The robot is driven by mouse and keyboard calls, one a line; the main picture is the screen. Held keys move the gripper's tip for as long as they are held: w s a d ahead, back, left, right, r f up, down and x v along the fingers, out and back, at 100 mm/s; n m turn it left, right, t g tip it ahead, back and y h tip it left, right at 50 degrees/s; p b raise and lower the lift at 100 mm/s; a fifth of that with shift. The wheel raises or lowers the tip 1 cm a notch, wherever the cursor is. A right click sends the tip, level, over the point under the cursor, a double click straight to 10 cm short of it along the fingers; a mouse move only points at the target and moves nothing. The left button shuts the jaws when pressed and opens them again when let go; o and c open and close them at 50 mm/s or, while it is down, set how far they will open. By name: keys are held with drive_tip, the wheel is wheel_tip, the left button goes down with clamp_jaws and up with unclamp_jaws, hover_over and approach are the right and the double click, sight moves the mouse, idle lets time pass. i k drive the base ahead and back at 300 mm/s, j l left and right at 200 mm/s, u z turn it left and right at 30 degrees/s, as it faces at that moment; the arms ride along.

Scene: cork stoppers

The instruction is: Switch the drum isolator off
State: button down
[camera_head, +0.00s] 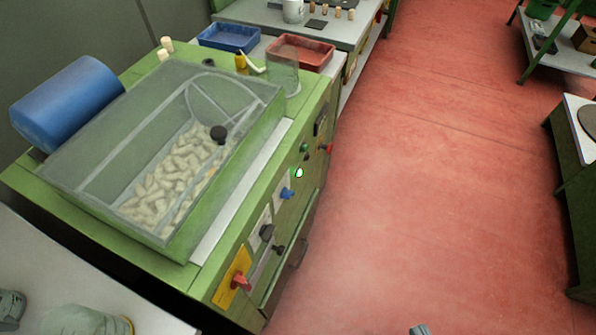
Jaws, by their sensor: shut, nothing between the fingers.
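A machine with a green body (200,270) and a clear-lidded bin of pale cork stoppers (170,185) stands at the left. On its front panel, at the near end, a red rotary handle (240,283) sits on a yellow plate (229,275); it looks like an isolator switch. No label is readable and its setting cannot be told. A small grey tip at the bottom edge looks like my gripper (420,329). It is shut and empty, well right of the red handle and apart from the panel. The rest of it is out of frame.
The red floor (430,200) is clear. Benches stand at the right (575,190) and lower left (90,270).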

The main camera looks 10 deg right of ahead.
sight(237, 281)
drive_tip(key=u, duration=0.75)
